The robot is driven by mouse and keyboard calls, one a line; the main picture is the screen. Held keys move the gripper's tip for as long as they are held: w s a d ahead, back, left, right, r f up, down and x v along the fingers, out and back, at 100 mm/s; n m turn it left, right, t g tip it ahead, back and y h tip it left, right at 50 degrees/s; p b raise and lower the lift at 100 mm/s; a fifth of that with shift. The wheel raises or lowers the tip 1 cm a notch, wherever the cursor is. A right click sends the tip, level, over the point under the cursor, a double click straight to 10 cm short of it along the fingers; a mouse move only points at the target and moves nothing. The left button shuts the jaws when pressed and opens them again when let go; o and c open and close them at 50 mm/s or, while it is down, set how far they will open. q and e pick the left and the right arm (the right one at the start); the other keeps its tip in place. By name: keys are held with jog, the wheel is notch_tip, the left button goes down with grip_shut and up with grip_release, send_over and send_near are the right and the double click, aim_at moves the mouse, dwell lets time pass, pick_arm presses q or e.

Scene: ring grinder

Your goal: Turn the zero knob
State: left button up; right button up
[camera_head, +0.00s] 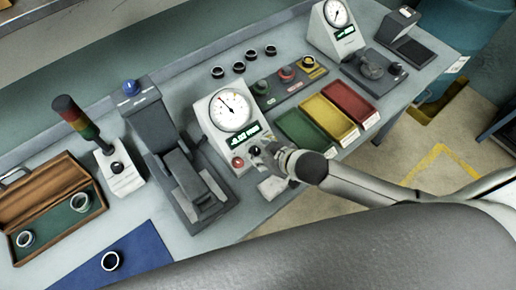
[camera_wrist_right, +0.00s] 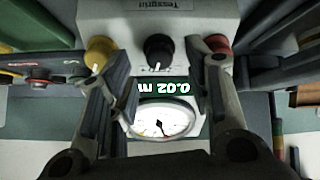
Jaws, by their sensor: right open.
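The gauge box (camera_head: 212,123) stands on the bench in the middle of the head view, with a round dial (camera_head: 231,110) and a lit display (camera_head: 243,135). It shows upside down in the right wrist view, with the display (camera_wrist_right: 164,87) reading 0.02. Its front carries a yellow knob (camera_wrist_right: 99,50), a black knob (camera_wrist_right: 157,48) and a red knob (camera_wrist_right: 219,43). The knob labels are too small to read. My right gripper (camera_head: 271,152) is at the box's front; its open fingers (camera_wrist_right: 165,65) straddle the black knob, apparently without touching it. My left gripper is not in view.
A grey lever device (camera_head: 180,165) stands just left of the box. Green (camera_head: 300,136), yellow (camera_head: 328,117) and red (camera_head: 350,101) trays lie to the right. A button panel (camera_head: 285,85) and several rings (camera_head: 239,67) are behind. A second gauge (camera_head: 335,30) stands farther back.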

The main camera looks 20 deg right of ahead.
aim_at(256, 151)
jog(key=shift+x, duration=0.85)
jog(key=shift+w+f, duration=0.25)
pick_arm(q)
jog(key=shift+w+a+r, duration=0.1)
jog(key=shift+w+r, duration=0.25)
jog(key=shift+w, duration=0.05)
pick_arm(e)
jog(key=shift+f, duration=0.1)
jog(key=shift+c, duration=0.2)
grip_shut()
